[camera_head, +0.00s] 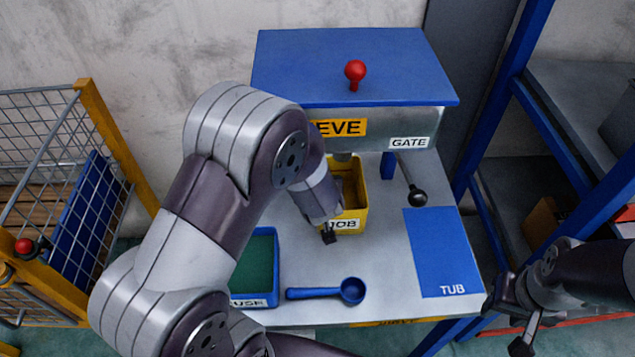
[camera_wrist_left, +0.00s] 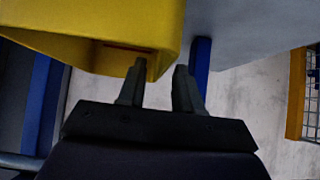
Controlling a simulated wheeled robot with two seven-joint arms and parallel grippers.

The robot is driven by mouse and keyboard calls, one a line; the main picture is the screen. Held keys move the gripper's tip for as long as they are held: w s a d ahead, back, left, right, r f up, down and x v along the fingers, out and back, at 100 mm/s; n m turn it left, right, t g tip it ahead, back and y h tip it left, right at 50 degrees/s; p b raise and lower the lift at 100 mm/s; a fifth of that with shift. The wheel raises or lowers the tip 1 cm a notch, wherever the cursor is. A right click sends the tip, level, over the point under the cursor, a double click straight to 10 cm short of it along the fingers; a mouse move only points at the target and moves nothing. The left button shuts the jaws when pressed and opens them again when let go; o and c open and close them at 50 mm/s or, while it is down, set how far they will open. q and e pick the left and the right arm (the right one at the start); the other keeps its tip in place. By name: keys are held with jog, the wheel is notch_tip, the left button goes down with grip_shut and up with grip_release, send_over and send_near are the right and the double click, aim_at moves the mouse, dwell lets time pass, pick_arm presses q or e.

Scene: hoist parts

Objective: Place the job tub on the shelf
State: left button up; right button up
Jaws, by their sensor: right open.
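The yellow job tub (camera_head: 354,196) stands on the grey bench below the sieve box, its JOB label facing front. My left gripper (camera_head: 329,235) is at the tub's front left corner, partly hidden by my own arm. In the left wrist view, the left fingers (camera_wrist_left: 160,85) are apart with the tub's yellow edge (camera_wrist_left: 90,35) between and behind their tips; whether they grip it is unclear. My right gripper (camera_head: 512,318) is open and empty beside the bench's front right corner. The shelf rack (camera_head: 577,82) with blue posts stands at the right.
The sieve box (camera_head: 290,70) with a red knob overhangs the tub. A gate lever (camera_head: 412,185) hangs to its right. A blue TUB mat (camera_head: 440,250) is bare. A blue scoop (camera_head: 325,291) and a green-filled bin (camera_head: 258,262) are in front. A wire cage (camera_head: 45,125) stands left.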

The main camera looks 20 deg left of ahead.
pick_arm(q)
jog(key=p+v, duration=0.2)
jog(key=v, duration=0.6)
jog(key=shift+s+d+r+p, duration=0.1)
jog(key=shift+s+r+p, duration=0.05)
jog(key=shift+r+p, duration=0.15)
jog(key=s+r+m+g+h, duration=0.1)
jog(key=s+m+g+h, duration=0.3)
jog(key=s+g, duration=0.3)
jog(key=s+d+m, duration=0.1)
jog(key=s, duration=0.2)
jog(key=shift+s+r, duration=0.15)
jog(key=shift+s, duration=0.15)
